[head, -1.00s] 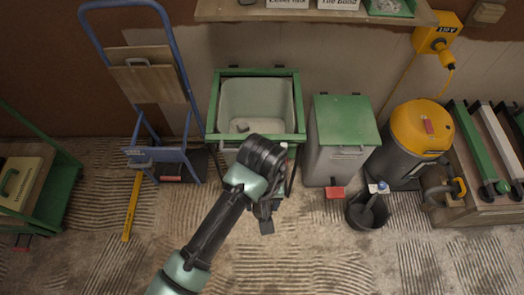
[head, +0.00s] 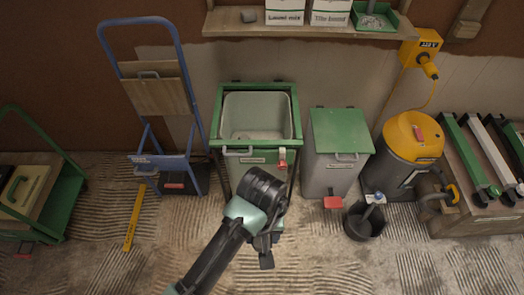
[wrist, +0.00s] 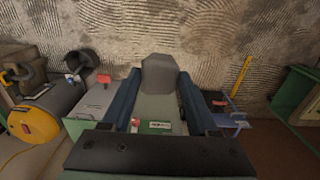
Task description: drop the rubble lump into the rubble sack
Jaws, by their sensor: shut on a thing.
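The rubble sack is a pale grey liner (head: 257,108) in an open, green-rimmed frame against the wall, with a label and a red clip on its front edge. Some grey material lies at its bottom. My gripper (wrist: 160,88) has its two blue fingers on either side of the rubble lump (wrist: 160,72), a grey rounded block, and is shut on it. In the head view my wrist is in front of the sack's front side, below its rim in the picture, and the lump cannot be made out clearly. The sack's labelled front (wrist: 160,126) shows between the fingers.
A grey bin with a shut green lid (head: 340,132) stands close right of the sack, then a black bucket (head: 364,222) and a yellow-topped vacuum (head: 412,140). A blue hand truck (head: 165,110) stands left. A shelf (head: 300,33) hangs above. Floor in front is mostly clear.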

